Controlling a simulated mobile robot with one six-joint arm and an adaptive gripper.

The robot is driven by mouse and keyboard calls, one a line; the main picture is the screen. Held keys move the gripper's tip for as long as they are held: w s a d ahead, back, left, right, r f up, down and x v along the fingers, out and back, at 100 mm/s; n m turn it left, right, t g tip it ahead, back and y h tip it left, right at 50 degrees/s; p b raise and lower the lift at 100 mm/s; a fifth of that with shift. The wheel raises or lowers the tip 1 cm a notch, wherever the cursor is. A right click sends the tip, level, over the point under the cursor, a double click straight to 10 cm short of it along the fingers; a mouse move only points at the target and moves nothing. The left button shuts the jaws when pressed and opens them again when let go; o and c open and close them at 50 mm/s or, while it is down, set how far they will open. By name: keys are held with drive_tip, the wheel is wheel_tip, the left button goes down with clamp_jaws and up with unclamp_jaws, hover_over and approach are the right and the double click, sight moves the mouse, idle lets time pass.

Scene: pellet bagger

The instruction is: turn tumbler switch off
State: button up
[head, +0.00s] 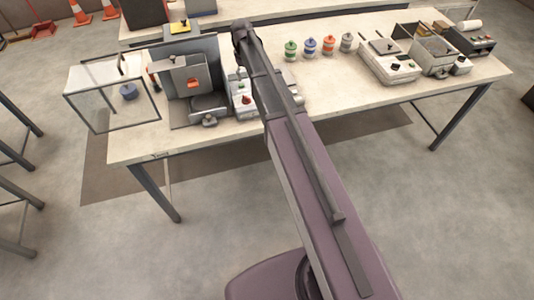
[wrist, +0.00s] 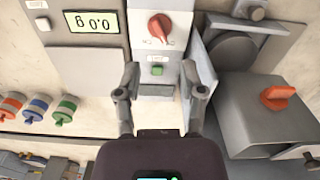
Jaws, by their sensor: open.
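A red turn knob (wrist: 160,27) sits on a pale control box (wrist: 172,52) at the top of the wrist view, with small marks beside it that I cannot read. It looks like the tumbler switch. A green button (wrist: 157,70) is on the same box. The red knob also shows in the head view (head: 247,99), just left of my arm. My gripper (wrist: 160,76) is open and empty; its fingertips are either side of the green button in the picture, short of the red knob. I cannot tell its height over the box. My arm hides the gripper in the head view.
A grey machine (wrist: 262,115) with an orange handle (wrist: 278,97) stands close on the right in the wrist view. A scale display (wrist: 92,22) is on the left. Several coloured jars (head: 310,46) stand right of my arm. A clear box (head: 110,95) is at the table's left end.

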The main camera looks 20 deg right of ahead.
drive_tip(key=s+f+b, duration=0.4)
drive_tip(key=s, duration=0.5)
drive_tip(key=s+f+b, duration=0.4)
drive_tip(key=s+f, duration=0.1)
drive_tip(key=s, duration=0.5)
drive_tip(key=s+f+m+b, duration=0.1)
drive_tip(key=s+f+b, duration=0.3)
drive_tip(key=s, duration=0.5)
drive_tip(key=shift+s+f+b, duration=0.15)
drive_tip(key=shift+s+b, duration=0.05)
drive_tip(key=shift+b, duration=0.25)
drive_tip(key=shift+d, duration=0.1)
